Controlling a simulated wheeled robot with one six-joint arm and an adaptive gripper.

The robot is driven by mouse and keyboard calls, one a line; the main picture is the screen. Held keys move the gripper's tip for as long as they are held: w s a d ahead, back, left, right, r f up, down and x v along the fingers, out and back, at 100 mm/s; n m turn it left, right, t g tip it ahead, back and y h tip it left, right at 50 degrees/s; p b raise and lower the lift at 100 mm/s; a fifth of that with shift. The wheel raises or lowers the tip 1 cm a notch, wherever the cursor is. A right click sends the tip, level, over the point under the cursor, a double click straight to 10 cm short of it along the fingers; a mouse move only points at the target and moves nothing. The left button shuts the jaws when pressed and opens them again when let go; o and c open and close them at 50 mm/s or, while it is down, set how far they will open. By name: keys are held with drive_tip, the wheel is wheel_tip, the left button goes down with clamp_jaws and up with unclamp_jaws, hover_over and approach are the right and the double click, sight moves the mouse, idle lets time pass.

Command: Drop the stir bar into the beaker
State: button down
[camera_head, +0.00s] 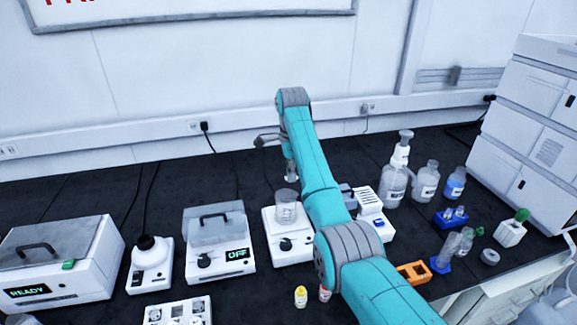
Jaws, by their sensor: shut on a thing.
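A clear glass beaker (286,208) stands upright on the top plate of a white stirrer (290,250) in the middle of the bench. My teal arm comes from the lower right and partly covers the stirrer's right side. My gripper (291,176) is small in the picture, pointing down just above and behind the beaker's rim as seen here. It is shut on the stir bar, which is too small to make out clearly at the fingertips.
A white lidded device (220,250) reading OFF stands left of the stirrer. Several bottles (395,185) and racks stand right of my arm. An orange rack (413,273) and small vial (300,297) are near the front. The back bench is mostly clear.

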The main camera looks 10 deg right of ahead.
drive_tip(key=shift+f, duration=2.95)
drive_tip(key=c, duration=1.1)
unclamp_jaws()
